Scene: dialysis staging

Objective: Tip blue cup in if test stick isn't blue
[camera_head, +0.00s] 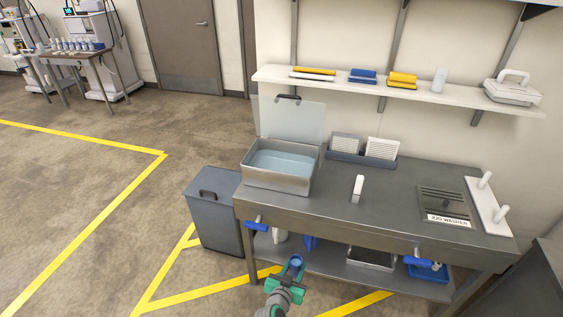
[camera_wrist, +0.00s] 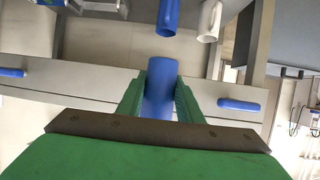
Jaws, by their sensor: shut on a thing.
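My gripper (camera_head: 290,272) is shut on a blue cup (camera_head: 296,262), in front of the bench and below its top. In the wrist view the blue cup (camera_wrist: 159,90) sits between my green fingers (camera_wrist: 160,98); its inside is hidden there. The open steel basin (camera_head: 276,182), with its lid raised, holds pale blue liquid (camera_head: 282,162) and stands at the bench's left end. A small white upright object (camera_head: 357,188) stands mid-bench; I cannot tell whether it is the test stick. No stick's colour can be read.
The steel bench (camera_head: 330,205) has bare top around the white object. Blue handles (camera_head: 256,226) (camera_head: 390,261) jut from its front. Another blue cup (camera_wrist: 167,18) and a white one (camera_wrist: 209,20) are on the lower shelf. A grey bin (camera_head: 213,215) stands left.

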